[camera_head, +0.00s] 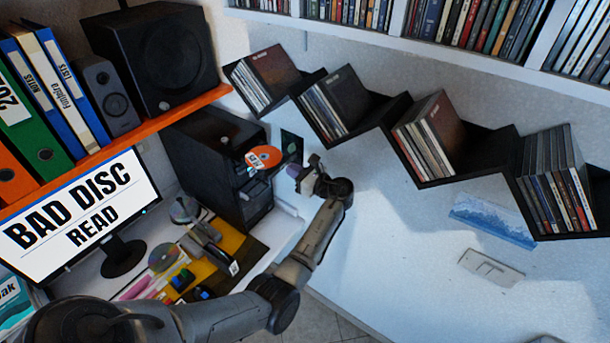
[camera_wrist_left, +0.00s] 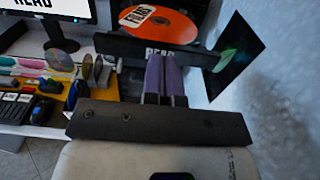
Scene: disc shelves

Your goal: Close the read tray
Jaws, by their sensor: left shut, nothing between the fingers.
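The read tray (camera_wrist_left: 118,44) is a dark tray in the left wrist view, with the letters READ on its front and an orange disc (camera_wrist_left: 160,22) on it. In the head view the orange disc (camera_head: 263,157) sits out in front of the black computer tower (camera_head: 214,160), so the tray is extended. My left gripper (camera_head: 297,173) is just right of the disc. In the left wrist view its two purple fingers (camera_wrist_left: 163,78) are together and empty, their tips at the tray front. I cannot tell if they touch it. My right gripper is not seen.
The monitor (camera_head: 75,215) reads BAD DISC READ. A dark square panel with a green patch (camera_wrist_left: 236,58) stands close right of the tray. Small items lie on the desk left of my arm. Black zigzag shelves (camera_head: 465,170) with discs line the wall at right.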

